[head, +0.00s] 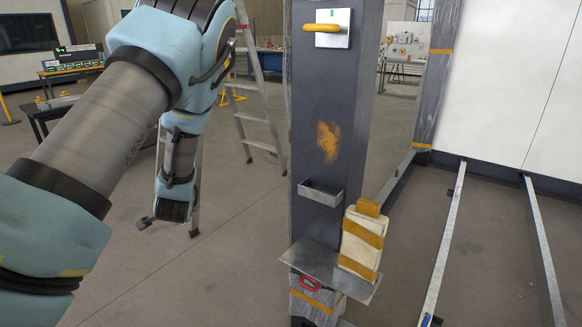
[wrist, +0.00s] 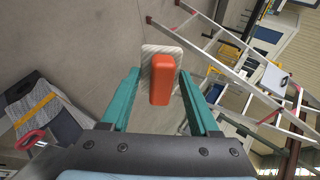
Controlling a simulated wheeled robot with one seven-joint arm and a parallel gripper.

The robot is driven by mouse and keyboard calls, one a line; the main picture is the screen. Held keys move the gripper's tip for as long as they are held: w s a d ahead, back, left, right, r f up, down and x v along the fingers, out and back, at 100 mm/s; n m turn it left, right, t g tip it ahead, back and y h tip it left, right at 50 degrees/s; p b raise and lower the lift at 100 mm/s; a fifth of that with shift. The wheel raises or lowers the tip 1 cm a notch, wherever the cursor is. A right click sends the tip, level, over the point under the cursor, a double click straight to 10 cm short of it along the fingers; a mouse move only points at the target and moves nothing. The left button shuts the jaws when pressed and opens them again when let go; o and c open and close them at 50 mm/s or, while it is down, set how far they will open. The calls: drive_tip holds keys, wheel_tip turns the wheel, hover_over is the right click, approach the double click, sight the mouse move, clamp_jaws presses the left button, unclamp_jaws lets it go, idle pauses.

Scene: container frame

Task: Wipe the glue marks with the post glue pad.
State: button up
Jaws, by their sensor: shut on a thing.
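My gripper (wrist: 160,74) shows in the wrist view, its two teal fingers on either side of an orange-handled pad (wrist: 160,88). It is shut on this pad, whose pale, streaked plate shows behind the handle. I take it to be the post glue pad. In the head view my arm hangs left of the dark post, well apart from it, and the held pad cannot be made out. An orange-brown glue mark (head: 328,142) is on the post's front face (head: 305,100). I see no other mark clearly.
A pale plate with a yellow handle (head: 332,28) is high on the post. Below the mark are an empty metal bracket (head: 322,192) and a shelf (head: 318,262) with a cream, yellow-banded block (head: 362,240). A stepladder (head: 245,110) stands behind. Open floor lies left of the post.

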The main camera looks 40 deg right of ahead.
drive_tip(key=s+d+r+m+g+h+b, duration=0.1)
drive_tip(key=s+d+r+m+g+h, duration=0.1)
drive_tip(key=s+d+r+m+h, duration=0.55)
drive_tip(key=s+d+r+m+g+h+b, duration=0.1)
drive_tip(key=s+d+r+m+g+h, duration=0.3)
drive_tip(key=d, duration=0.6)
drive_tip(key=s+d+r+m+g+h, duration=0.1)
drive_tip(key=s+d+r+m+h, duration=0.15)
drive_tip(key=s+d+h, duration=0.45)
drive_tip(key=w+d+y+p, duration=0.1)
drive_tip(key=d+y, duration=0.1)
drive_tip(key=d, duration=0.5)
drive_tip(key=shift+d, duration=0.25)
drive_tip(key=shift+w+d+f+b, duration=0.1)
drive_tip(key=shift+w+d+b, duration=0.15)
drive_tip(key=shift+d+b, duration=0.5)
drive_tip(key=shift+s+d, duration=0.1)
drive_tip(key=shift+d, duration=0.05)
